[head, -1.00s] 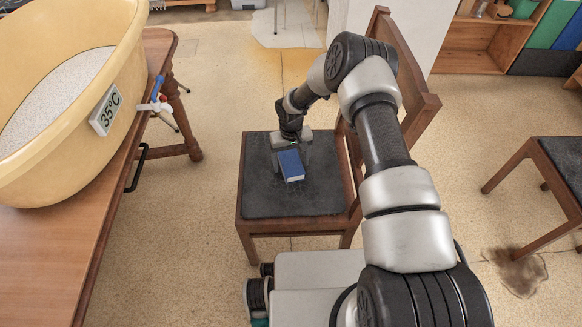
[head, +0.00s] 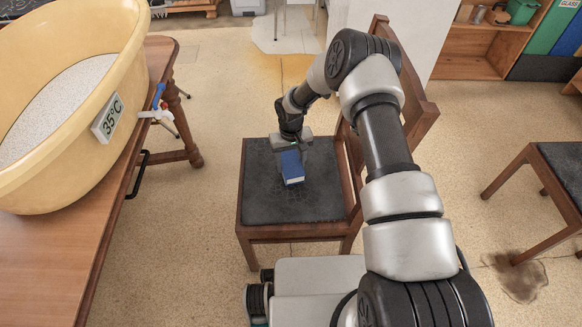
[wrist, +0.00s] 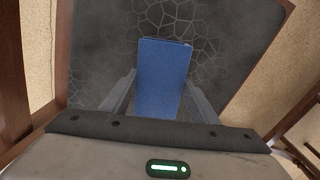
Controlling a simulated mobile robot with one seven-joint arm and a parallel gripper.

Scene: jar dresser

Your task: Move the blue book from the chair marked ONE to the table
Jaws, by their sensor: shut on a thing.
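The blue book (head: 292,168) is at the chair with the dark seat (head: 265,205) in the head view. My gripper (head: 290,150) is above the seat, with its fingers closed on the two sides of the book. In the wrist view the blue book (wrist: 162,75) stands between the two grey fingers of my gripper (wrist: 157,98). Whether the book still touches the seat is hard to tell. The wooden table (head: 60,250) is at the left. No ONE mark is visible on the chair.
A large yellow tub (head: 125,60) with a 35°C display stands on the table, leaving its near part bare. Another chair (head: 560,170) is at the right. A dark stain (head: 522,280) is on the floor. Open floor lies between table and chair.

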